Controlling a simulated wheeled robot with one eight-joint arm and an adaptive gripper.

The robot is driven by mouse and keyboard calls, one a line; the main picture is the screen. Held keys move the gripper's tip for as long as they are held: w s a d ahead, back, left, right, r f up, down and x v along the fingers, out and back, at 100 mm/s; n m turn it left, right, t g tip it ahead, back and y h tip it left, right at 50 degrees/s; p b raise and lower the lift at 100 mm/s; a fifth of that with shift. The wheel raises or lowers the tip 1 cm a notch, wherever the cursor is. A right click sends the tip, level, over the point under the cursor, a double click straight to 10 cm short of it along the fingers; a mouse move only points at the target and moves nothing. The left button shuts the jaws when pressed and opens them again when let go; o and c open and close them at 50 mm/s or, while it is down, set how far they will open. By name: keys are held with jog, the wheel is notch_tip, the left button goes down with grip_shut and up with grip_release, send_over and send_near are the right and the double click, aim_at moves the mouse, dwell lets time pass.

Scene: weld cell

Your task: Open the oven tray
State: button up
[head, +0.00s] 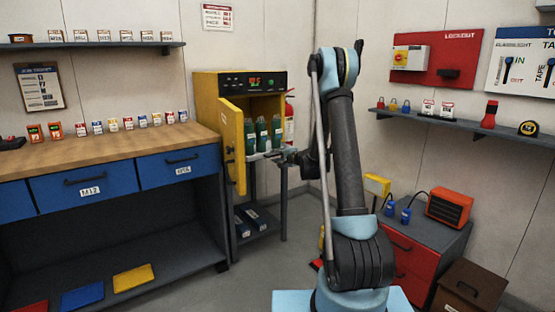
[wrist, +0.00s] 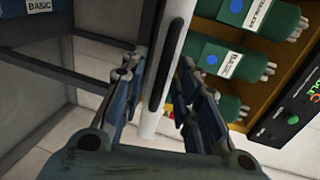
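The yellow oven (head: 210,95) stands by the back wall with its door (head: 233,145) swung open. Inside, several green canisters (head: 262,132) stand on a tray (head: 258,155), whose pale front edge shows at the opening. The canisters also show in the wrist view (wrist: 228,58). My gripper (head: 290,155) is at the right of the tray front. In the wrist view, my gripper (wrist: 160,72) is open, with one finger on each side of a pale strip (wrist: 162,75) with a dark slot, which looks like the tray front. I cannot tell whether either finger touches it.
A workbench (head: 110,150) with blue drawers stands left of the oven. The oven rests on a dark stand (head: 255,205) with blue packs on its lower shelf. A red drawer cabinet (head: 410,262) is at the right. The floor in front of the stand is clear.

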grip_shut()
jog(key=shift+r+x, duration=0.15)
jog(key=shift+x, duration=0.6)
jog(key=shift+r+x, duration=0.15)
jog(key=shift+x, duration=0.6)
grip_release()
jog(key=shift+w+f, duration=0.1)
jog(key=v, duration=1.2)
